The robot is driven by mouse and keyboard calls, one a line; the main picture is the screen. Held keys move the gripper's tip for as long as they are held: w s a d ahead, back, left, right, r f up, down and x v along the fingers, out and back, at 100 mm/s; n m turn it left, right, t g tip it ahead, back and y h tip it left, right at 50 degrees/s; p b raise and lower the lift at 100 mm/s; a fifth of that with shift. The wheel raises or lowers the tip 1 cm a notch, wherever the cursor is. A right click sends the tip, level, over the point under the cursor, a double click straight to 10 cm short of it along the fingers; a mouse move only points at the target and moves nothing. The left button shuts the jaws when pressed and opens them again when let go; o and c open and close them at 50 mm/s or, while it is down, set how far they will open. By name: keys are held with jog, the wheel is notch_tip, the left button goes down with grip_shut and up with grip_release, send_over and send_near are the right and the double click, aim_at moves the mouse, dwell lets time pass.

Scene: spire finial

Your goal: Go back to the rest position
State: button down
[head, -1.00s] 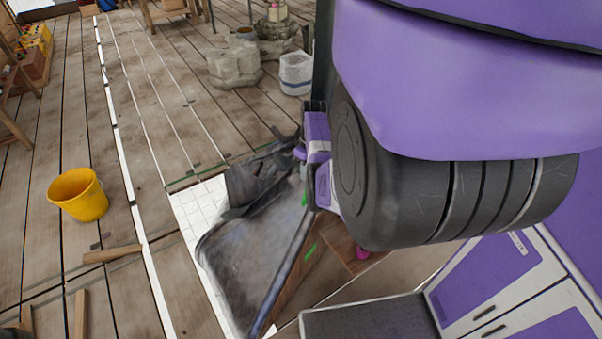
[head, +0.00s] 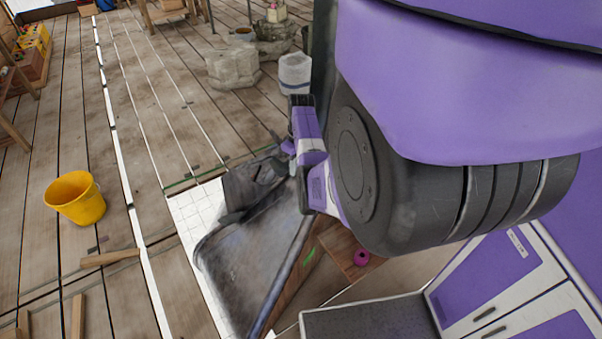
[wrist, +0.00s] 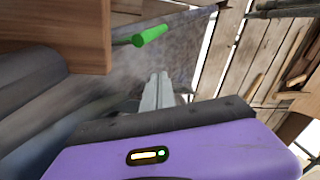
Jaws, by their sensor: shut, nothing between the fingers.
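My gripper (wrist: 158,90) shows in the wrist view as two pale fingers close together, shut and empty. They point towards a dark grey, smudged surface (wrist: 195,50) and touch nothing that I can make out. A green rod-like piece (wrist: 150,36) lies beyond the fingers. In the head view the purple and white wrist part of my arm is beside the dark grey surface (head: 250,260), and my large arm link covers much of the right side.
A wooden block or box (head: 345,245) with a pink ring (head: 362,257) stands near my arm. A yellow bucket (head: 75,198) is on the plank floor at left. A white bucket (head: 295,72) and stone blocks (head: 232,68) stand behind. The left floor is mostly clear.

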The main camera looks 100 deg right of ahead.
notch_tip(320, 180, up, 7)
jog(key=shift+s, duration=0.45)
